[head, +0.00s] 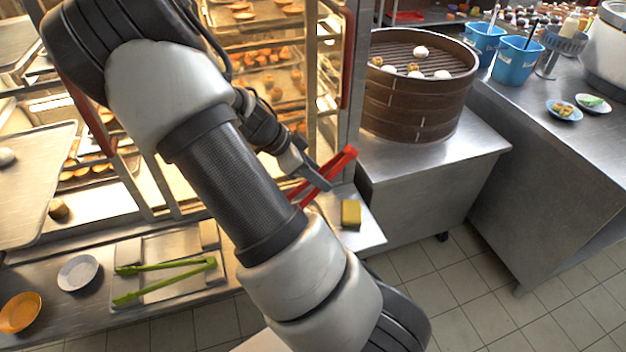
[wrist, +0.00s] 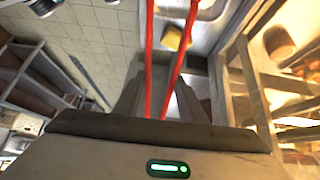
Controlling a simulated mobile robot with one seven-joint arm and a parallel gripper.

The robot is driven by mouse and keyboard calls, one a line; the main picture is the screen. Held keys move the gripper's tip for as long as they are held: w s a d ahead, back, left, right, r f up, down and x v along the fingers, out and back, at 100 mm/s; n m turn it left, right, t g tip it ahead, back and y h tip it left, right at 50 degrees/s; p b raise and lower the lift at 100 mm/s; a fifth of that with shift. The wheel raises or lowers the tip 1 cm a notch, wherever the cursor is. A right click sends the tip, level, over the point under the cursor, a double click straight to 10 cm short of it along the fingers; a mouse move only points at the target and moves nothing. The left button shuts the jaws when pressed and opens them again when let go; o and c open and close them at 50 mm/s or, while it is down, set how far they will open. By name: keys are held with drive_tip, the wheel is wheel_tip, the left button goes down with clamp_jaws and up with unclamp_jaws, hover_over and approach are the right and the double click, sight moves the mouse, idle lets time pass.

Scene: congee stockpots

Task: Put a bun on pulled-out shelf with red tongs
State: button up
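My gripper (head: 306,178) is shut on the red tongs (head: 340,163), held in the air in front of the rack's right side. In the wrist view, the two red arms of the tongs (wrist: 149,60) run forward from between the fingers (wrist: 158,100), spread apart with nothing visible between them. White buns (head: 420,51) and a few brownish ones lie on the round brown steamer (head: 405,105) at upper right, away from the tongs. A tray-like shelf (head: 40,190) sticks out of the rack at far left, with a pale bun (head: 6,156) at its edge.
The lit rack (head: 350,100) holds trays of baked goods. Green tongs (head: 165,280), a white plate (head: 78,272) and an orange plate (head: 20,312) sit on the lower counter. A yellow sponge-like block (head: 351,214) lies below the red tongs. Blue containers (head: 516,62) stand on the right counter.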

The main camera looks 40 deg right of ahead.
drive_tip(key=shift+s+d+r, duration=0.2)
drive_tip(key=shift+d, duration=0.15)
drive_tip(key=shift+f, duration=0.15)
wheel_tip(320, 180, down, 6)
drive_tip(key=b, duration=0.4)
drive_tip(key=shift+r, duration=0.2)
drive_tip(key=shift+o, duration=0.6)
drive_tip(key=shift+d+f, duration=0.1)
drive_tip(key=shift+d, duration=0.05)
